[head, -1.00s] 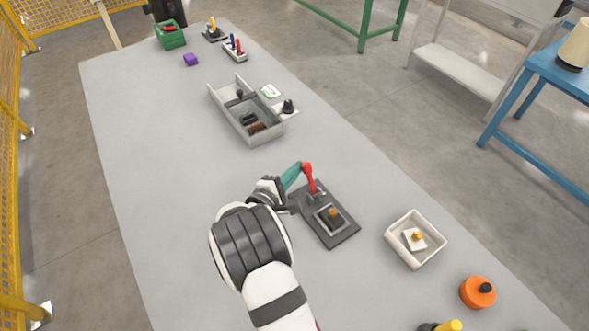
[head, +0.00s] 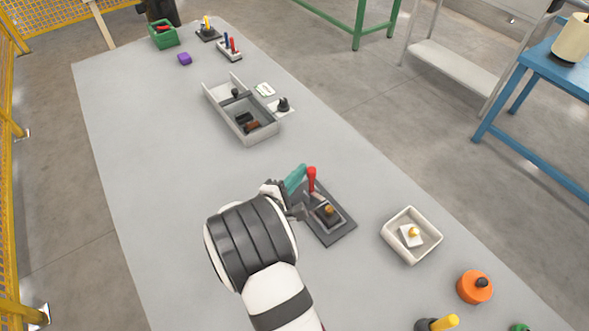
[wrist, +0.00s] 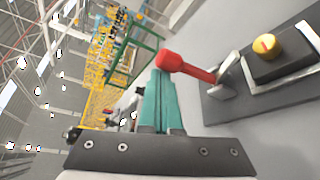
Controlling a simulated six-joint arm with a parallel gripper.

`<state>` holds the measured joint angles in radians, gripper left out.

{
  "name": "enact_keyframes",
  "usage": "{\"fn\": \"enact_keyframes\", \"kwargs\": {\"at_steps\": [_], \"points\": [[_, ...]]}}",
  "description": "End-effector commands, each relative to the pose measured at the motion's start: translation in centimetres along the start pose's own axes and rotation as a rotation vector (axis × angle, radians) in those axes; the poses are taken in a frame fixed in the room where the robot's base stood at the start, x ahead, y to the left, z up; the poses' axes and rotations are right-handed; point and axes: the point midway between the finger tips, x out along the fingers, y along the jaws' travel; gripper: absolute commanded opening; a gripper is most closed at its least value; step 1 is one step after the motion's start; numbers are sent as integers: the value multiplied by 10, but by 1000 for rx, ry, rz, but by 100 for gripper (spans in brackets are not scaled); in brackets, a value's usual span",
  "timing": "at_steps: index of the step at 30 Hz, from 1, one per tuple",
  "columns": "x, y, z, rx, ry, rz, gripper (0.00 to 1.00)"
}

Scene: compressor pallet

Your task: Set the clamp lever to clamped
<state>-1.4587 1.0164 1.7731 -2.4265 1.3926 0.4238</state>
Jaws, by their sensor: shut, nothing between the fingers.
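The clamp lever (head: 312,180) has a red handle and stands on a dark grey base plate (head: 342,232) in the middle of the table. In the head view the handle points up, close to upright. A dark block with a yellow-orange knob (head: 329,209) sits on the plate beside the lever's foot. My gripper (head: 299,174) has teal fingers, shut and empty, just left of the red handle. In the wrist view the teal fingers (wrist: 160,95) are together and the red handle's rounded end (wrist: 170,61) is at their tips, touching or nearly so.
A cream tray (head: 388,243) with a white piece stands right of the plate, with an orange round part (head: 474,287) beyond it. A grey divided bin (head: 212,105) stands farther back. The table's left side is clear.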

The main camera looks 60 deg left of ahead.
Motion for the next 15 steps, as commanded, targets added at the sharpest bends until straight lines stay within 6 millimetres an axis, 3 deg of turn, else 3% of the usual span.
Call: {"fn": "enact_keyframes", "kwargs": {"at_steps": [15], "points": [[-14,-15,26,-1,0,-1,0]]}}
